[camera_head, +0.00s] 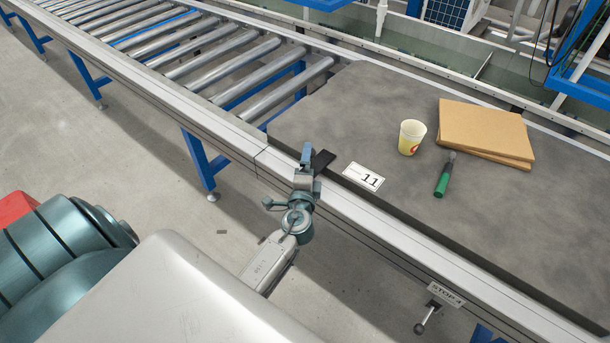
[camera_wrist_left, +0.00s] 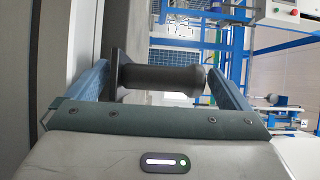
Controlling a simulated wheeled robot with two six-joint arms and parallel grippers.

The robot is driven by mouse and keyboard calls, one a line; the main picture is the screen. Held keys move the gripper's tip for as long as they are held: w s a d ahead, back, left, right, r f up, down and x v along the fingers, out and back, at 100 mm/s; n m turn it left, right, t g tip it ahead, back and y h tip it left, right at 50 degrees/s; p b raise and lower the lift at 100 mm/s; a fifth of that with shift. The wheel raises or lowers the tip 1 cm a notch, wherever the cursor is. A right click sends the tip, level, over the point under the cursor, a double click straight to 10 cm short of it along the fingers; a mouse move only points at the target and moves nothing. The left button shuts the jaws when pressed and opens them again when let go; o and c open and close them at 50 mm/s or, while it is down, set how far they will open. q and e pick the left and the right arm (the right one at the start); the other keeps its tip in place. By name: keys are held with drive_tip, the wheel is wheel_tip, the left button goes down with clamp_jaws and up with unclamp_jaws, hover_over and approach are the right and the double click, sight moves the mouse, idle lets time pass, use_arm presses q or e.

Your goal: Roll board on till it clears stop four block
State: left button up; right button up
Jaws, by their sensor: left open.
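The board (camera_head: 345,115) is a wide dark grey slab lying on the conveyor line, with a label reading 11 near its front edge. A black handle (camera_head: 323,160) sticks out at its near left corner. My left gripper (camera_head: 308,158) is at this handle. In the left wrist view the dark handle (camera_wrist_left: 160,78) lies between the two parted blue fingers, with a gap visible on at least one side. The stop four block, labelled STOP 4 (camera_head: 446,293), has a ball-ended lever (camera_head: 425,318) on the front rail at the lower right. My right gripper is out of view.
A yellow-white cup (camera_head: 412,137), brown cardboard sheets (camera_head: 485,130) and a green-handled tool (camera_head: 444,178) rest on the board. Bare rollers (camera_head: 215,50) run to the upper left. The pale front rail (camera_head: 400,225) borders the board. A greenish trough lies behind.

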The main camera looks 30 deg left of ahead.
use_arm(q)
drive_tip(key=shift+w+a, duration=0.25)
drive_tip(key=shift+w, duration=0.15)
drive_tip(key=shift+c, duration=0.2)
drive_tip(key=c, duration=1.8)
drive_tip(key=shift+f, duration=0.1)
drive_tip(key=shift+c, duration=0.4)
